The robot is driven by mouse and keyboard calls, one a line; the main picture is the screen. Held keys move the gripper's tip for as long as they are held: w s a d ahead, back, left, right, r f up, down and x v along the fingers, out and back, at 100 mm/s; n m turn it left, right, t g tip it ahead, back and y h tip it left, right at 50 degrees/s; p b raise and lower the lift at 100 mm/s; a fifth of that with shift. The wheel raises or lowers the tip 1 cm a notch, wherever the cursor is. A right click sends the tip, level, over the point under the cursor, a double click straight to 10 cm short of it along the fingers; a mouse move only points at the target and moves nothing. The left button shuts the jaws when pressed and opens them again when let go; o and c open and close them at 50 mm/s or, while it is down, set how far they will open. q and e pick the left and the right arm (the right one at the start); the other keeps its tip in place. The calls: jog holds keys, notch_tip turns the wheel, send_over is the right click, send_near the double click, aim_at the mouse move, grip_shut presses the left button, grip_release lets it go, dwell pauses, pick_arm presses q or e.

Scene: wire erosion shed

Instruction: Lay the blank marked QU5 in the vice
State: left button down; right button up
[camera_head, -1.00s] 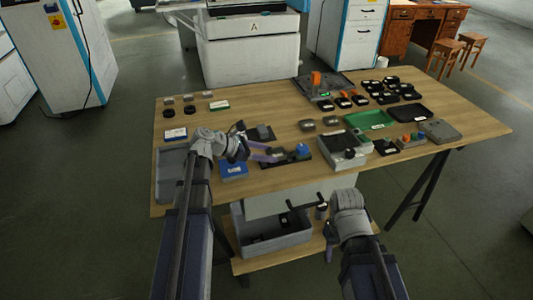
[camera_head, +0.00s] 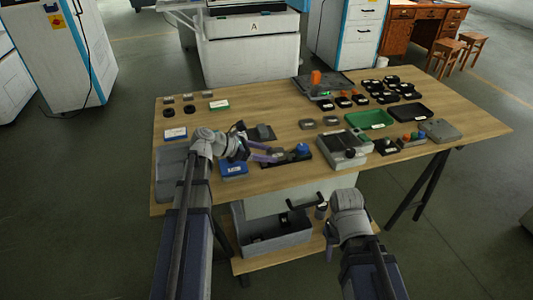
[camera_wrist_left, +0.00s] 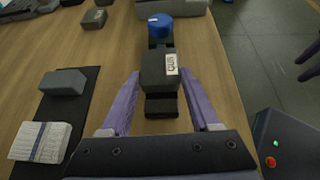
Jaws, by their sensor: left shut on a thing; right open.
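The blank marked QU5 (camera_wrist_left: 157,68) is a dark grey block with a white label, seen in the left wrist view. My left gripper (camera_wrist_left: 158,82) has its purple fingers on either side of the blank and is shut on it. The blank is at the black vice (camera_wrist_left: 160,106), whose black parts show in front of and behind it; a blue knob (camera_wrist_left: 174,28) is at its far end. Whether the blank touches the vice bed is hard to tell. In the head view, the vice's blue knob (camera_head: 302,148) shows beside my left gripper (camera_head: 277,156). My right gripper (camera_head: 328,240) is open and low, before the table.
A black mat (camera_wrist_left: 75,115) with a grey block lies left of the vice. A grey box-shaped device (camera_head: 338,143) stands close to its right. A green tray (camera_head: 370,119) and several dark pieces lie farther right. A grey bin (camera_head: 275,238) is below the table.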

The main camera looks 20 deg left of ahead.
pick_arm(q)
jog(key=shift+c, duration=0.2)
grip_release()
jog(key=shift+o, duration=0.2)
notch_tip(320, 180, up, 7)
jog(key=p, duration=0.7)
dwell(0.5)
jog(key=shift+f, duration=0.1)
dwell(0.3)
